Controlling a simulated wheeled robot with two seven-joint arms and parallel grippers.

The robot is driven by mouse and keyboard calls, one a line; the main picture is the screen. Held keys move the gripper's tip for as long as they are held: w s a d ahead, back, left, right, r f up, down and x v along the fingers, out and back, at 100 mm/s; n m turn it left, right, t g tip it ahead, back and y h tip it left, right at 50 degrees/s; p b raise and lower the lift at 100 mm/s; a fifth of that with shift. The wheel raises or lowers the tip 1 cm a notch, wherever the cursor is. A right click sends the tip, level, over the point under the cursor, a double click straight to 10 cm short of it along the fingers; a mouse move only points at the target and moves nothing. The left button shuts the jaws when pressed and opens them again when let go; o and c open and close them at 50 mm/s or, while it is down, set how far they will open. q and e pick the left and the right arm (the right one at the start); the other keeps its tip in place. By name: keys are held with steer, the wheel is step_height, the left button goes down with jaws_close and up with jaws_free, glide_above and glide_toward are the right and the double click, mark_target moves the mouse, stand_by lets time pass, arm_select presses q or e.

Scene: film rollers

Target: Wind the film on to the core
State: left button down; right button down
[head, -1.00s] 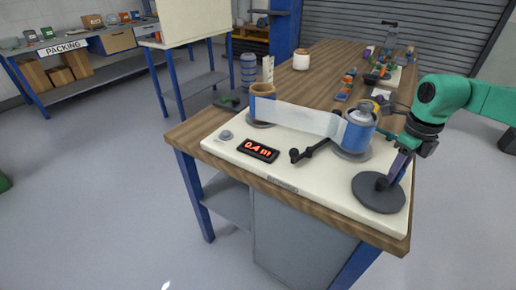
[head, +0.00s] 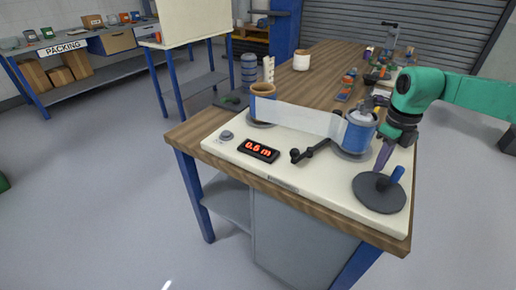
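The winder's cream base (head: 225,146) lies on the wooden bench. A brown core (head: 262,90) stands on its left spindle and a blue film roll (head: 359,132) on its right. A pale film web (head: 300,117) stretches between them. The display (head: 258,151) reads 0.6 m. A dark crank disc (head: 378,196) lies at the base's right end, with a blue upright knob (head: 397,174) on it. My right gripper (head: 382,158) points down over the disc's far side, left of the knob. Its fingertips are too small to tell open from shut. My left gripper is out of view.
A black arm with a small roller (head: 296,155) lies in front of the film. A grey button (head: 226,135) is at the base's left. Tools and small parts (head: 346,85) crowd the bench behind, along with a white jar (head: 301,60).

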steer(key=shift+w+a, duration=0.6)
steer(key=shift+w, duration=0.25)
steer(key=shift+w+a+r+p, duration=0.1)
steer(key=shift+w+a+p, duration=0.25)
steer(key=shift+w, duration=0.15)
steer(key=shift+w+a, duration=0.25)
steer(key=shift+w, duration=0.15)
jaws_free()
